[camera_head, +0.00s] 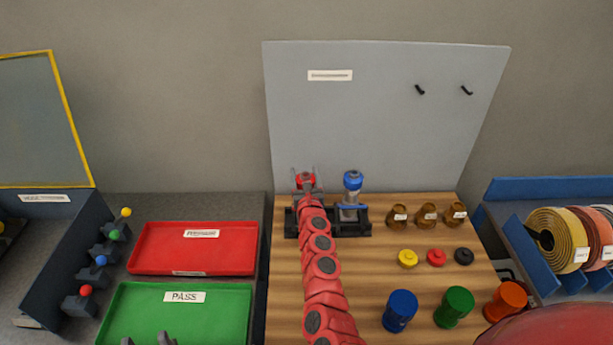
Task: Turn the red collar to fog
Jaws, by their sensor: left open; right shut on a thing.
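The red collar (305,177) tops the left of two units in a dark stand at the back of the wooden board. My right gripper (306,183) is at it, its thin grey fingers on either side, shut on it. The arm and gripper hide most of the unit below and any marking on the collar. A blue-collared clear unit (352,184) stands upright beside it on the right. My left gripper (149,341) shows only its dark fingertips at the bottom edge, apart and empty, over the green tray's front.
A dark stand (362,228) holds both units. Several brown bottles (427,213), coloured caps (436,257) and coloured cups (400,310) fill the board's right side. Red (240,262) and green (230,325) trays lie left. A grey panel (390,120) rises behind. Hose rolls (556,238) stand far right.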

